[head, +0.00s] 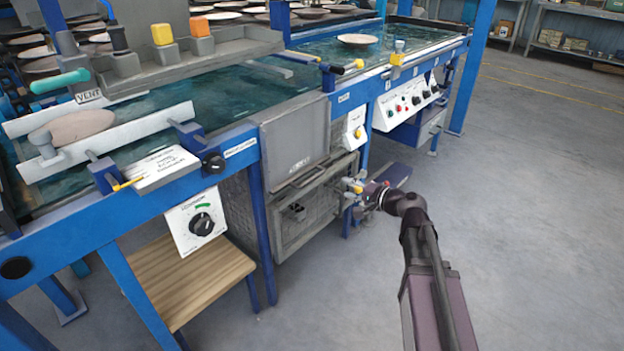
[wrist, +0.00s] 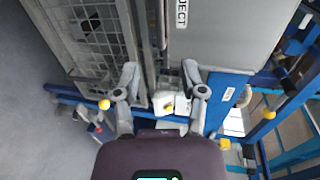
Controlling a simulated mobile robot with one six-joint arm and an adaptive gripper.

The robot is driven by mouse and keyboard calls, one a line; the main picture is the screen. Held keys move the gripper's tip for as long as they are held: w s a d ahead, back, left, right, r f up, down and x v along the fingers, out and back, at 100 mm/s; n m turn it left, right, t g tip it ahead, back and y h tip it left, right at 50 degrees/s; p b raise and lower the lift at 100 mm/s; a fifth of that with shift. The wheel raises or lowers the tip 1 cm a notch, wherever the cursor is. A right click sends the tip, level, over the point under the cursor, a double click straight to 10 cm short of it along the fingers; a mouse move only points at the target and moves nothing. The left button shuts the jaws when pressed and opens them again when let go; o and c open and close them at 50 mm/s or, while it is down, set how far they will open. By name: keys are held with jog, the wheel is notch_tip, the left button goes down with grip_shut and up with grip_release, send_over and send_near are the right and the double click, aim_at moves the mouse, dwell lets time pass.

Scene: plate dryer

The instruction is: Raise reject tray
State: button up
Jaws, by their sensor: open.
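A grey panel (head: 296,138) hangs at the front of the blue-framed line in the head view. In the wrist view the grey panel (wrist: 225,35) carries a label partly cut off, reading "JECT"; I take it as the reject tray, tilted downward. My gripper (head: 360,186) is at the lower right of the panel in the head view. In the wrist view my gripper (wrist: 160,72) has its fingers spread, with nothing visibly held. A white fitting with a yellow spot (wrist: 168,105) shows between the fingers, below the panel's edge. I cannot tell whether they touch.
A wire-mesh cage (head: 300,212) stands under the panel, and also fills the upper left of the wrist view (wrist: 95,35). A blue leg (head: 262,225) and a wooden shelf (head: 185,275) are to its left. A control box (head: 408,103) is at right. Floor at right is clear.

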aim_at(315, 178)
jog(key=b+x, duration=0.3)
jog(key=x, duration=1)
jog(key=shift+w+a, duration=0.2)
jog(key=shift+a, duration=0.15)
grip_shut()
jog(key=shift+a, duration=0.25)
jog(key=shift+d, duration=0.15)
